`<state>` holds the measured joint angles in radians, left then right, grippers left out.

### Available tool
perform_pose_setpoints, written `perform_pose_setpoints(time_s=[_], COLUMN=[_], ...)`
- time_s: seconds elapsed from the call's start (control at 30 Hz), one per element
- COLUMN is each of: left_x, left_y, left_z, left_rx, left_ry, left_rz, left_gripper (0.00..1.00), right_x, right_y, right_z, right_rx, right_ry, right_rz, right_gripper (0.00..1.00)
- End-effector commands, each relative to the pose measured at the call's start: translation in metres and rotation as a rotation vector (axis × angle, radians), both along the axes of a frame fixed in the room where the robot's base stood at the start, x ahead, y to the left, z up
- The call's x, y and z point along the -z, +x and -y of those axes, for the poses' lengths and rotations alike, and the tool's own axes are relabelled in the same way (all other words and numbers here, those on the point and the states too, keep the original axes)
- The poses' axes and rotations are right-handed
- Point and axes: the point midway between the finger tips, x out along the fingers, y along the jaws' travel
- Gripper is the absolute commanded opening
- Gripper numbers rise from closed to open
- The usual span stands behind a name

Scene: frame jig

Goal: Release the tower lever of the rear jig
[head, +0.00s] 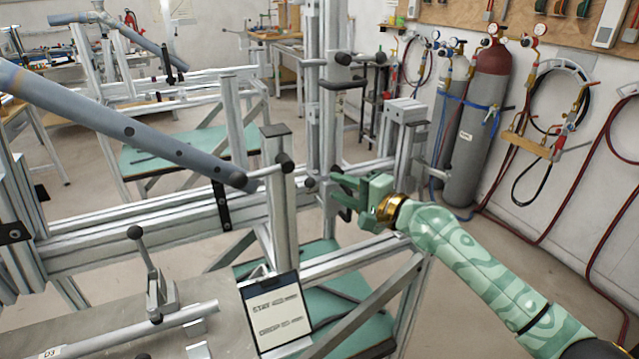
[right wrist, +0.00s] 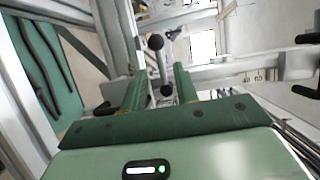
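The jig is a frame of aluminium profiles with a tall upright tower (head: 325,110). Black-knobbed levers (head: 343,58) stick out near the tower's upper part, with a black handle just below; I cannot tell which is the tower lever. My right gripper (head: 343,192) reaches in from the right, low beside the tower, its fingers apart. Contact cannot be told. My left gripper is not in view.
A long grey tube (head: 120,125) lies slanted across the jig at left. A toggle clamp (head: 150,270) and a clipboard sign (head: 275,310) are in front. Gas cylinders (head: 480,120) and hoses stand along the right wall. Floor between jig and wall is clear.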

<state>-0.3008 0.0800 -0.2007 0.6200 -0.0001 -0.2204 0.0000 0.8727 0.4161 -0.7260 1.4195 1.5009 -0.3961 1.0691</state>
Motion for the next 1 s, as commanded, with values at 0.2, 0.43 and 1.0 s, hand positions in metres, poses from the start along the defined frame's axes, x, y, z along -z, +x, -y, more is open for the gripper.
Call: perform_pose_setpoints(time_s=[0.2,0.43,1.0], left_x=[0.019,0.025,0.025], left_y=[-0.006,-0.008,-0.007], left_z=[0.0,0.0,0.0], left_rx=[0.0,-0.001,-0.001], left_ry=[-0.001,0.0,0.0], left_rz=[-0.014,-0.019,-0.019], left_gripper=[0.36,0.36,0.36], right_x=[0.008,0.006,0.005], right_y=[0.032,0.046,0.046], right_z=[-0.032,-0.046,-0.046], right_rx=[-0.001,0.0,0.0], right_ry=[-0.001,-0.002,-0.001], right_rz=[-0.001,-0.001,0.0], right_gripper=[0.3,0.3,0.0])
